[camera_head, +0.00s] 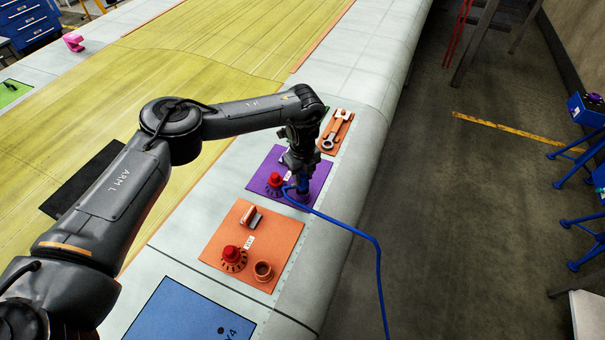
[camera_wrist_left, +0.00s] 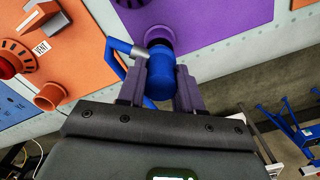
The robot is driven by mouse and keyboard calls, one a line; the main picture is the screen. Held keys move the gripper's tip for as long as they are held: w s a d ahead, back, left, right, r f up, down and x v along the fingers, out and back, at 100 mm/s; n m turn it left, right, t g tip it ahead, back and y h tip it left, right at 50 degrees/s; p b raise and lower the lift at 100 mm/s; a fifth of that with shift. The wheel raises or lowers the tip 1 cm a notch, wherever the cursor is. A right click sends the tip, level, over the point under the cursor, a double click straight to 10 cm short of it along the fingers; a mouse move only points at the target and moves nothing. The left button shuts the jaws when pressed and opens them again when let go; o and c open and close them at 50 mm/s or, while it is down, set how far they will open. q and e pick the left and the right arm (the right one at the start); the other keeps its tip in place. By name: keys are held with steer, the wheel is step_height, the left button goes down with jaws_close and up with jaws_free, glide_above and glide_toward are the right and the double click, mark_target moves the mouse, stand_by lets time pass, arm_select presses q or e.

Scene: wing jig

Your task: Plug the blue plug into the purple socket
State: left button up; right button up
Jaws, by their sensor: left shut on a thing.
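The blue plug (camera_wrist_left: 160,80) sits between the two fingers of my left gripper (camera_wrist_left: 160,92), which is shut on it. The purple socket (camera_wrist_left: 159,36) shows just beyond the plug in the left wrist view, and the plug's far end overlaps its mouth. I cannot tell how deep the plug sits in it. In the head view my left gripper (camera_head: 299,190) points down at the purple panel (camera_head: 318,180), and it hides most of the plug and socket. A blue cable (camera_head: 345,226) runs from the plug off to the right and down. My right gripper is not in view.
A red knob (camera_head: 275,180) stands on the purple panel close left of my gripper. An orange panel (camera_head: 280,232) with a red knob (camera_head: 232,254) and an orange socket (camera_head: 263,270) lies nearer.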

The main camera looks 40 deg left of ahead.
arm_select(q)
steer(key=shift+f, duration=0.2)
stand_by(0.5)
steer(key=shift+f+b, duration=0.55)
steer(key=shift+f, duration=0.4)
steer(key=o, duration=1.1)
steer(key=shift+r, duration=0.4)
step_height(320, 180, up, 9)
steer(key=shift+r+b, duration=0.1)
steer(key=shift+b, duration=0.25)
steer(key=shift+r, duration=0.45)
